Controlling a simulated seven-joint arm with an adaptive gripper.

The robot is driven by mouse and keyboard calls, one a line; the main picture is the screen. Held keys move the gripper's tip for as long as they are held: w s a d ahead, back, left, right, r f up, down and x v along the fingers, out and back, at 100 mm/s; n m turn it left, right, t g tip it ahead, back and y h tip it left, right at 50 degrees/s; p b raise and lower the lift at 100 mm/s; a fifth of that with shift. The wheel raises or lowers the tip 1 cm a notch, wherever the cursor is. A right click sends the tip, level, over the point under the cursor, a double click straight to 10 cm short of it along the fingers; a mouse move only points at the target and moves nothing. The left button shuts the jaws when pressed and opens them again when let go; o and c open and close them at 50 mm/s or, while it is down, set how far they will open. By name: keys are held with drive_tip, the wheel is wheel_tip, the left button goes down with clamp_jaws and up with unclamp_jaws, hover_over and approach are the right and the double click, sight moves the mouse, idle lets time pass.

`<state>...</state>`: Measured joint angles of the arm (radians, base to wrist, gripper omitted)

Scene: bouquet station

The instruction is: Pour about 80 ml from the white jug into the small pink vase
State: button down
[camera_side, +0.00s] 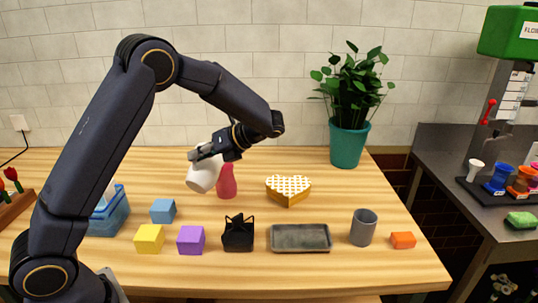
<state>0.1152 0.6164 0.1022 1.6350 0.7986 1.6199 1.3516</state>
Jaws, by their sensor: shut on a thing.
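The white jug (201,176) is held up above the table in my gripper (207,154), which is shut on it. The jug looks tilted, and my fingers cover part of its upper side. The small pink vase (228,183) stands upright on the table, just right of the jug in the picture. The jug and my wrist overlap or hide the vase's left edge and top. I cannot tell whether the jug touches the vase, and no stream of liquid is visible.
Blue (162,211), yellow (149,239) and purple (191,240) blocks, a black basket (238,233), a grey tray (300,250), a grey cup (363,228) and an orange block (403,240) line the front. A heart-shaped box (288,199) and potted plant (348,142) stand right of the vase.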

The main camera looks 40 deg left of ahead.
sight(196, 177)
drive_tip(key=shift+s+d+f+n+t+y, duration=0.15)
drive_tip(key=shift+s+f+n+t, duration=0.25)
drive_tip(key=shift+f, duration=0.25)
drive_tip(key=shift+s+d+f+n+t+y, duration=0.1)
drive_tip(key=shift+s+f+n+t+y, duration=0.15)
drive_tip(key=shift+f+n+t, duration=0.35)
drive_tip(key=shift+s+d+f+n+t+y, duration=0.1)
drive_tip(key=shift+s+f+n+t, duration=0.2)
drive_tip(key=shift+f, duration=0.45)
drive_tip(key=shift+s+f+b, duration=0.1)
drive_tip(key=shift+b, duration=0.25)
